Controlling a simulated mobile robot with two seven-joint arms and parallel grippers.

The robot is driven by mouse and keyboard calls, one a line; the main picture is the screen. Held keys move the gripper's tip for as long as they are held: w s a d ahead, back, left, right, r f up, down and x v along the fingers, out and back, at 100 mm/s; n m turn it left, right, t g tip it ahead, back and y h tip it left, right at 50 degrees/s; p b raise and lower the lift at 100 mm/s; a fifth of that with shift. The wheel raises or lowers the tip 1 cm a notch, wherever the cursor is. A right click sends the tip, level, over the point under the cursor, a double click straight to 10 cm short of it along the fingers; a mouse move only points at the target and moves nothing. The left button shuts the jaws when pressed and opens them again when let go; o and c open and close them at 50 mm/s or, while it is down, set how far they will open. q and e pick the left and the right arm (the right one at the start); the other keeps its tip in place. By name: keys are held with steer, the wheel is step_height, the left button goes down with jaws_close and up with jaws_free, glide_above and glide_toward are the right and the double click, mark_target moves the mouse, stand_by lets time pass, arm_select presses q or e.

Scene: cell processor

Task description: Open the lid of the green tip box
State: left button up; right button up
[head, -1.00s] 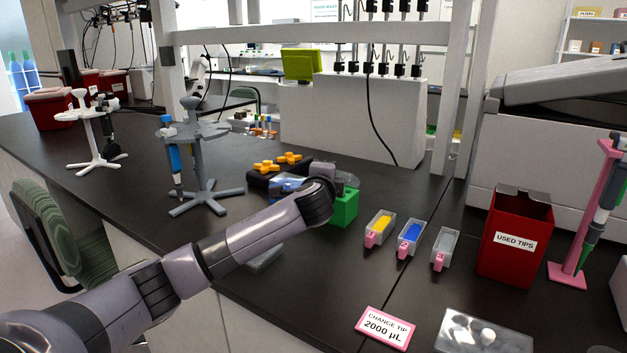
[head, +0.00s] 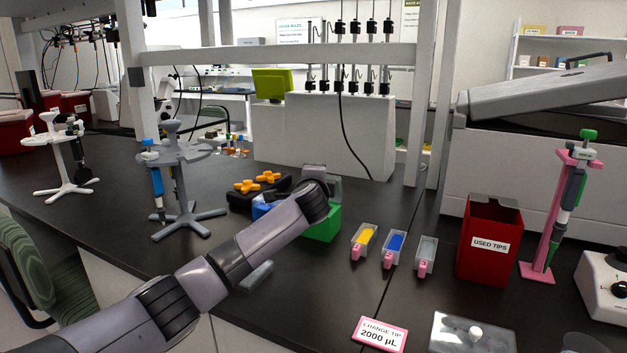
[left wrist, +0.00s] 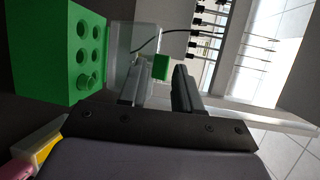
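The green tip box (head: 323,225) stands on the dark bench, partly hidden behind my left wrist in the head view. In the left wrist view the box (left wrist: 88,50) shows its face with several round holes. A clear lid (left wrist: 121,42) with a small green tab (left wrist: 161,68) shows beside that face, to its right in the picture; its exact angle is hard to tell. My left gripper (left wrist: 160,82) is open, its two fingers apart. The tab appears in the gap between the fingers; contact cannot be made out. My right gripper is in neither view.
Small clear boxes with yellow (head: 363,238), blue (head: 395,245) and pale (head: 425,255) contents stand right of the tip box. Further right are a red used-tips bin (head: 489,240) and a pink pipette stand (head: 545,235). A grey pipette stand (head: 185,215) is left.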

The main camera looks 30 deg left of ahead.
arm_select(q)
steer(key=shift+s+d, duration=0.1)
steer(key=shift+s, duration=0.05)
steer(key=v, duration=0.6)
steer(key=shift+s+d+b, duration=0.2)
steer(key=shift+s+b, duration=0.1)
steer(key=shift+c, duration=0.3)
